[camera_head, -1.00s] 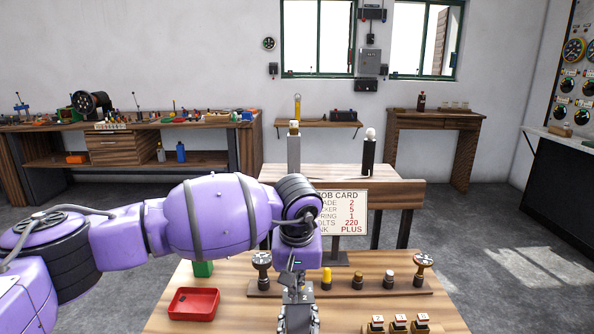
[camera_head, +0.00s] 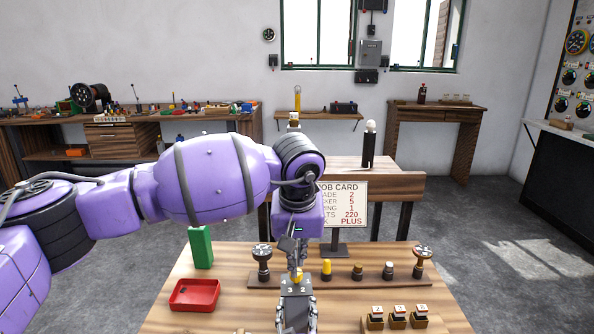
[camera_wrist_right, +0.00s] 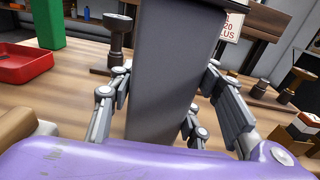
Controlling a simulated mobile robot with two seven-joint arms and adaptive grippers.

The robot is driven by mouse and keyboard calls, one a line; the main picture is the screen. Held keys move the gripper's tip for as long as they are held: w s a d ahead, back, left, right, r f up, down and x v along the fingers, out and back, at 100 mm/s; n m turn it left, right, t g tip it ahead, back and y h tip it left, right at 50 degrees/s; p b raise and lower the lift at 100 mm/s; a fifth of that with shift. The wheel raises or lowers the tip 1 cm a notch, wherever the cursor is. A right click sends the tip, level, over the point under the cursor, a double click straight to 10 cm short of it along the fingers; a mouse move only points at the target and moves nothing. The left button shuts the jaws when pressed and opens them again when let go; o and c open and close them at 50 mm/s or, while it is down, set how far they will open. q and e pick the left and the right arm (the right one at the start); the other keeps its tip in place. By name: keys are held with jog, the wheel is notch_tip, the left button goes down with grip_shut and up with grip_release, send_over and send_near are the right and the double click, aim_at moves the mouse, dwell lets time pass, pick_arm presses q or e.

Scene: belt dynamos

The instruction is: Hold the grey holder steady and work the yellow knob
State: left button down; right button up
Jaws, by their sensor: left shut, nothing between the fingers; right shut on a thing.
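The grey holder (camera_head: 295,291) stands upright at the near edge of the front table, with the digits 3 and 2 on its top. The yellow knob (camera_head: 298,276) shows on top of it, partly hidden by my left gripper. My left gripper (camera_head: 296,268) points down from above and is shut and empty, right at the knob; whether it touches the knob I cannot tell. My right gripper (camera_wrist_right: 165,95) is shut on the grey holder, with fingers on both sides. The holder's column also fills the middle of the right wrist view (camera_wrist_right: 163,60).
A red tray (camera_head: 195,308) and a green block (camera_head: 201,247) are at the left. A wooden rack (camera_head: 340,283) with several knobs and bulb-like parts stands behind the holder. Numbered blocks (camera_head: 398,322) are at the right. A job card (camera_head: 343,205) stands behind.

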jog(key=shift+d+f, duration=0.15)
jog(key=o, duration=1.7)
